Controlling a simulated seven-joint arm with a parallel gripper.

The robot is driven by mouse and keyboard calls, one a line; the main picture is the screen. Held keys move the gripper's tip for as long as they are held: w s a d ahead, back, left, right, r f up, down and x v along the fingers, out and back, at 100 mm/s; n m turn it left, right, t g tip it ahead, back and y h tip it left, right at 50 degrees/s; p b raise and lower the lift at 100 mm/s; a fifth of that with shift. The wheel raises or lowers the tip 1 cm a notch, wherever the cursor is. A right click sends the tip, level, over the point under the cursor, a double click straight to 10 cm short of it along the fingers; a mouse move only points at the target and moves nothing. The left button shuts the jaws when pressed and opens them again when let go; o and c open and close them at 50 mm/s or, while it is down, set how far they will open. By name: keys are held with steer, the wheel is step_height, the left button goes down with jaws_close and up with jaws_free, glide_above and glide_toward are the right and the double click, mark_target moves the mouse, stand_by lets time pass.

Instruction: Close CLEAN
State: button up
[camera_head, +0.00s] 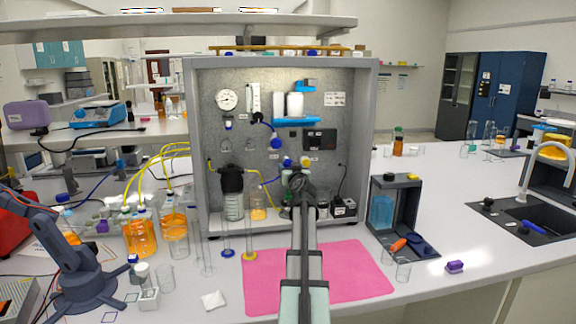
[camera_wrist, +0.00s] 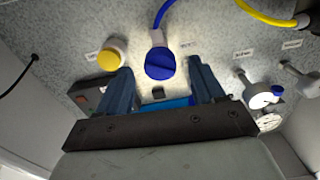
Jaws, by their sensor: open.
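A round blue knob (camera_wrist: 160,65) on the grey panel (camera_head: 265,95) shows in the wrist view, with a blue tube leading away from it. A yellow knob (camera_wrist: 110,56) is beside it. Both also show small in the head view, blue (camera_head: 288,162) and yellow (camera_head: 306,162). Their labels are too small to read, so I cannot tell which is CLEAN. My gripper (camera_wrist: 160,72) is open and empty in front of the panel, its two blue fingers spread either side of the blue knob. Contact cannot be told. In the head view my arm hides the fingertips.
A black display box (camera_head: 319,139), a blue shelf with white bottles (camera_head: 295,121) and a gauge (camera_head: 227,99) are on the panel. A dark filter housing (camera_head: 232,180) stands left of my arm. A pink mat (camera_head: 350,270) lies in front. Glass cylinders stand to the left.

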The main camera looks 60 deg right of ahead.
mark_target(289, 166)
steer(key=x, duration=0.5)
steer(key=shift+w+d, duration=0.25)
steer(key=shift+d, duration=0.05)
